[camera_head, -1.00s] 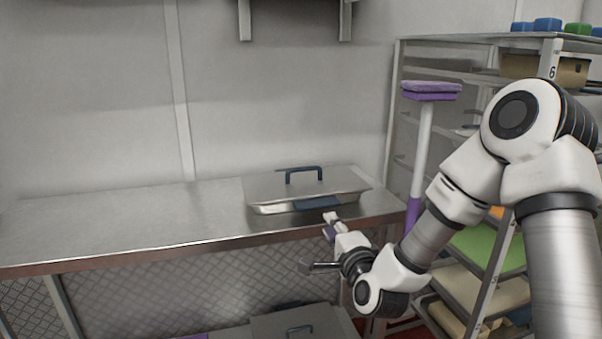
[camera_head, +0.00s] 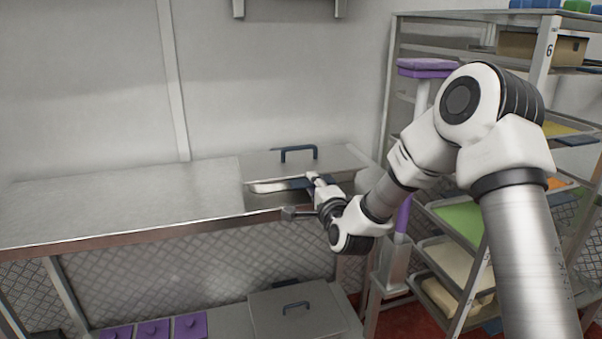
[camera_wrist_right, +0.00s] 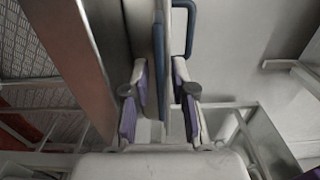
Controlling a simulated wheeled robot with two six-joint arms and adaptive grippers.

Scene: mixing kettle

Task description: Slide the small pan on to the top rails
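A flat metal pan (camera_head: 262,188) with a grey lid and a blue lid handle (camera_head: 299,150) sits on the steel table near its right end. A dark blue piece (camera_head: 318,184) shows at its front side. My right gripper (camera_head: 314,181) is at that front side. In the right wrist view its purple-padded fingers (camera_wrist_right: 162,100) stand apart on either side of a thin blue-edged strip (camera_wrist_right: 159,45), with gaps showing. The lid handle shows beyond it (camera_wrist_right: 190,30). Contact is unclear. My left gripper is out of view. A rack (camera_head: 545,60) with several rail levels stands at right.
The steel table (camera_head: 110,205) is clear to the left. Another lidded pan (camera_head: 295,312) and purple items (camera_head: 154,329) lie below the table. A purple-topped white post (camera_head: 435,68) stands between table and rack. The rack holds green (camera_head: 460,215) and other trays.

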